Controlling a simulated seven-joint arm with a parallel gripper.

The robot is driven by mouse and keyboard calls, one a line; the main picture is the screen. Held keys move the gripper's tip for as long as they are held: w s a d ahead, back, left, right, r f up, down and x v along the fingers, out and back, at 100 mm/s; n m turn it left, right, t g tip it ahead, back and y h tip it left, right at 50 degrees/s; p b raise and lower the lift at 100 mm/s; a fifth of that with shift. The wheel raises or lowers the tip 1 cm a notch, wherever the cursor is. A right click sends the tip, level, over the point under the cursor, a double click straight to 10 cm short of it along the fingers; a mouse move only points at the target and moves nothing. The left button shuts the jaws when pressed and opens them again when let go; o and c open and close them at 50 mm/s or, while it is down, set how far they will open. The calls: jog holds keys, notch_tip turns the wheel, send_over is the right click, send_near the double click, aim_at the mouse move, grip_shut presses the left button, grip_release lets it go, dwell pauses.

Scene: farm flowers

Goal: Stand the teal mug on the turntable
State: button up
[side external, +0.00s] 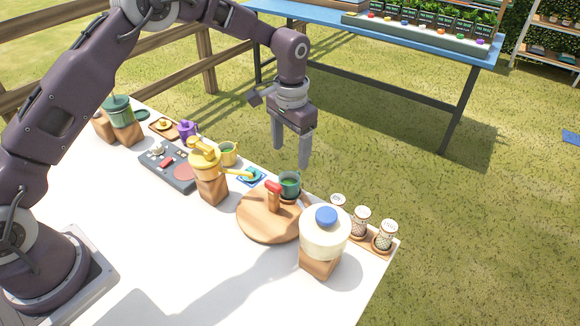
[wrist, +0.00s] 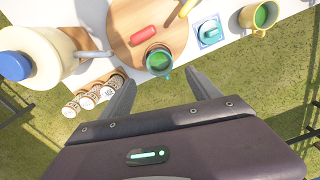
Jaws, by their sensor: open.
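The teal mug (side external: 290,183) is upright at the far rim of the round wooden turntable (side external: 258,226) and appears to stand on it. It holds something green. A red-topped post (side external: 272,188) rises from the turntable beside the mug. My gripper (side external: 290,156) is open and empty, fingers pointing down, above the mug. In the wrist view the mug shows just beyond the gap between the fingertips (wrist: 160,82), apart from both.
A cream dispenser with a blue lid (side external: 326,232) and a rack of jars (side external: 382,240) stand right of the turntable. A yellow-topped dispenser (side external: 207,165), a yellow mug (side external: 228,154) and a teal item on a blue mat (side external: 252,175) are to its left. The near table (side external: 140,270) is clear.

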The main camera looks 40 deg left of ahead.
jog(key=s+a+r+t, duration=0.1)
jog(key=s+a+r, duration=0.1)
jog(key=s+r, duration=0.55)
jog(key=s+a+r+t, duration=0.15)
jog(key=s+r, duration=0.25)
jog(key=r, duration=0.7)
jog(key=s+a+r+n+t, duration=0.1)
jog(key=s+a+n+t, duration=0.1)
jog(key=s, duration=2.1)
jog(key=shift+r+n+t, duration=0.3)
jog(key=shift+t, duration=0.25)
jog(key=shift+w, duration=0.1)
